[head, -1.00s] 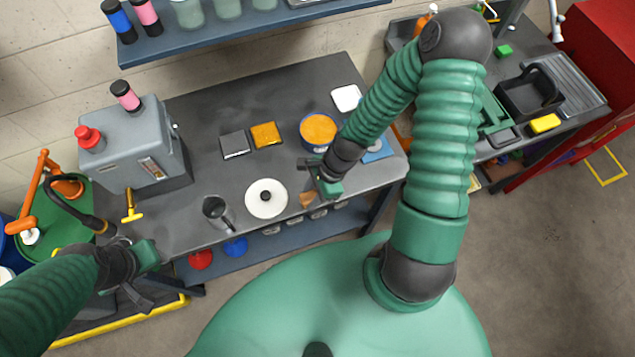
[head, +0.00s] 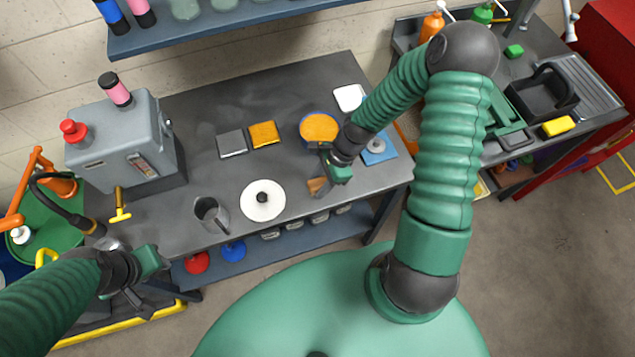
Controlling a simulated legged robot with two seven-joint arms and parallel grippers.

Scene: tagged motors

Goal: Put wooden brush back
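A small brown wooden piece, apparently the wooden brush (head: 318,185), is at the front edge of the dark workbench (head: 210,100), right of the white round disc. My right gripper (head: 329,177) is directly at it, and the piece has moved along with the gripper, so the gripper appears shut on it. The fingertips are small and partly hidden by the wrist. My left gripper (head: 138,285) is low at the left, in front of the bench's left end and away from the brush. Its fingers are too unclear to tell open from shut.
Near the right gripper are a blue tub with orange top (head: 319,128) and a blue square with a grey disc (head: 378,148). A grey machine (head: 120,140) stands farther left.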

